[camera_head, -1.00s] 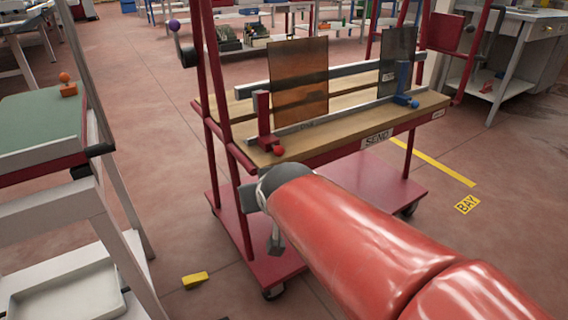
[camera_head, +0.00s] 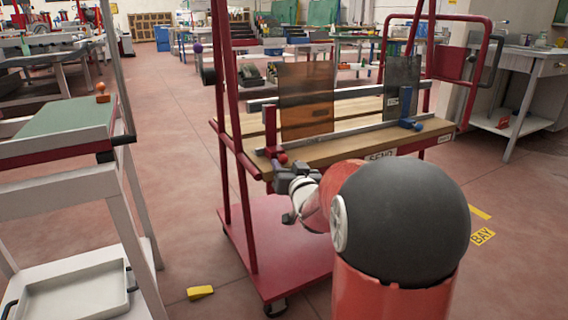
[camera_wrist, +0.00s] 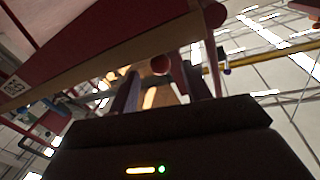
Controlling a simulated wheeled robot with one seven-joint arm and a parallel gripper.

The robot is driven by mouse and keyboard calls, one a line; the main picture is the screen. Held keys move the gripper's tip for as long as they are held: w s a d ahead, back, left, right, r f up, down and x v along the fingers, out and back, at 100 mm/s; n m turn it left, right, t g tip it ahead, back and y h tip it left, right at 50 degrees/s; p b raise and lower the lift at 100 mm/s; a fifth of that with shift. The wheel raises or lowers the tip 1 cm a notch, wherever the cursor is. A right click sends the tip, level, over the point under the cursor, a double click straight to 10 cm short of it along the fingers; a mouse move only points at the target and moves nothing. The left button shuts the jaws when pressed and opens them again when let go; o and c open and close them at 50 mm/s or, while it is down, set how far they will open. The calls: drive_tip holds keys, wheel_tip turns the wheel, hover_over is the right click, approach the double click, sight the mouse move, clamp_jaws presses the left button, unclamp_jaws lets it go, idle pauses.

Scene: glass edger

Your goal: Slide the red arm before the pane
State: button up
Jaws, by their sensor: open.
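The red arm (camera_head: 271,133) stands upright at the left end of the rail on the wooden ledge of the red trolley. Its red knob (camera_head: 283,158) sticks out at the ledge's front. The amber pane (camera_head: 305,98) stands upright just right of the red arm. My gripper (camera_head: 284,169) is at the ledge's front left, right below the knob. In the wrist view my gripper (camera_wrist: 164,78) is open, with the red knob (camera_wrist: 160,64) seen between its fingers. I cannot tell whether they touch it. My forearm hides part of the trolley's front.
A blue arm (camera_head: 410,110) stands at the rail's right, by a dark pane (camera_head: 402,84). A red trolley post (camera_head: 226,120) rises left of the red arm. A green-topped table (camera_head: 62,128) is at left. Yellow block (camera_head: 200,292) lies on the floor.

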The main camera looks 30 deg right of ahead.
sight(285, 161)
drive_tip(key=shift+w+d, duration=0.2)
drive_tip(key=shift+w, duration=1.3)
clamp_jaws()
